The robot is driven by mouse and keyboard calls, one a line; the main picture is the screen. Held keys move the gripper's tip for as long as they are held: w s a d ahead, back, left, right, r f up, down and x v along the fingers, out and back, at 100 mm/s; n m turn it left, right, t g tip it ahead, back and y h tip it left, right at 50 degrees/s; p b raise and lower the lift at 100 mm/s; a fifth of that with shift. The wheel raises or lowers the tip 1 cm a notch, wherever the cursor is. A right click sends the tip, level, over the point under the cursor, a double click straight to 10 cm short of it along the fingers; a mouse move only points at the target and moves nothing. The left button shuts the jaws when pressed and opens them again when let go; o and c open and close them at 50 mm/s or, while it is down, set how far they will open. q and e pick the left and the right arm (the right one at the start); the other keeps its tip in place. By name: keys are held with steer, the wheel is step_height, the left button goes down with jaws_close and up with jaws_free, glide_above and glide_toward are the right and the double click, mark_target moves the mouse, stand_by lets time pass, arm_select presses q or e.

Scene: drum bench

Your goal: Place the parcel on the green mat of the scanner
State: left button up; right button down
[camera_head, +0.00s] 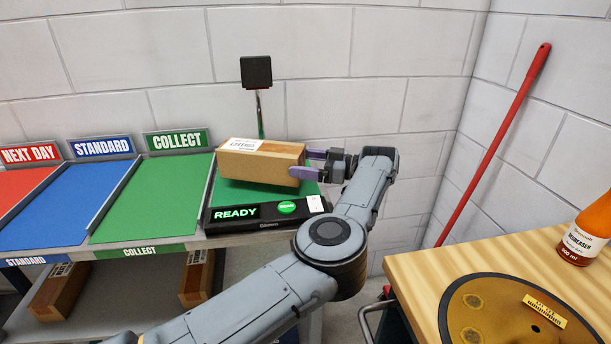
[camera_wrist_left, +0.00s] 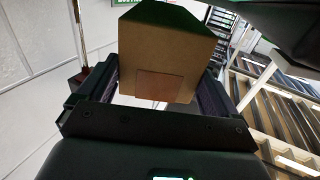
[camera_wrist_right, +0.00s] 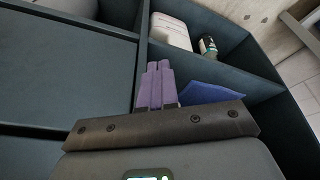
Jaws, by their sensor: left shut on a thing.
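The parcel (camera_head: 262,168) is a brown cardboard box with a white label on top. It is over the green mat (camera_head: 245,196) of the scanner (camera_head: 265,225); I cannot tell whether it touches the mat. My left gripper (camera_head: 306,164) is shut on the parcel's right end, with purple fingers on either side of it. The left wrist view shows the parcel's brown end (camera_wrist_left: 165,60) between the fingers. The scanner's panel reads READY beside a lit green button. My right gripper (camera_wrist_right: 156,84) is shut and empty, its purple fingers together over a dark compartmented tray.
Red, blue and green sorting bays, including COLLECT (camera_head: 155,200), lie left of the scanner. A dark square head on a pole (camera_head: 257,72) stands behind the mat. Boxes (camera_head: 62,290) sit on the shelf below. A wooden bench (camera_head: 470,262) with an orange bottle (camera_head: 588,232) is at right.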

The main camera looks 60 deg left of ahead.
arm_select(q)
step_height(320, 180, down, 3)
steer(key=shift+r+b, duration=0.1)
steer(key=shift+b, duration=0.45)
steer(key=o, duration=1.1)
steer(key=shift+f, duration=0.25)
steer(key=shift+r, duration=0.1)
